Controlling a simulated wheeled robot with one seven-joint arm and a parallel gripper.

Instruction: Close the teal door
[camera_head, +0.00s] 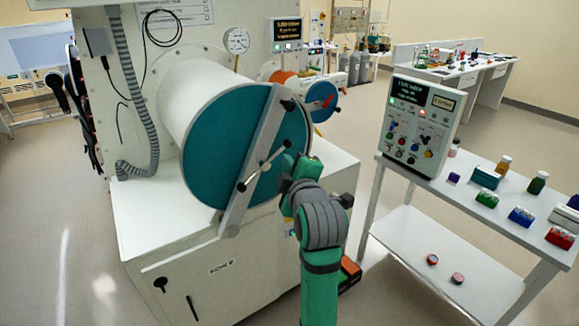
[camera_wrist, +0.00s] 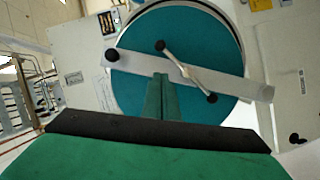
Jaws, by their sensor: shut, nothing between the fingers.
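The teal door (camera_head: 212,150) is a round disc at the front end of a white cylinder on the machine. It looks flat against the cylinder's rim, but I cannot tell whether a small gap is left. A grey bar (camera_head: 236,208) crosses it at a slant, with a silver, dark-knobbed handle (camera_head: 262,166) at its middle. The wrist view also shows the door (camera_wrist: 130,85), bar (camera_wrist: 225,83) and handle (camera_wrist: 185,72). My gripper (camera_head: 290,166) is in front of the door's right part, beside the handle. Its green fingers (camera_wrist: 161,92) are together and empty; contact is unclear.
A smaller cylinder with a blue door (camera_head: 322,95) is behind. To the right, a white table (camera_head: 455,195) carries a control box (camera_head: 418,125) and several small jars and blocks. The white machine cabinet (camera_head: 200,265) stands below the door.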

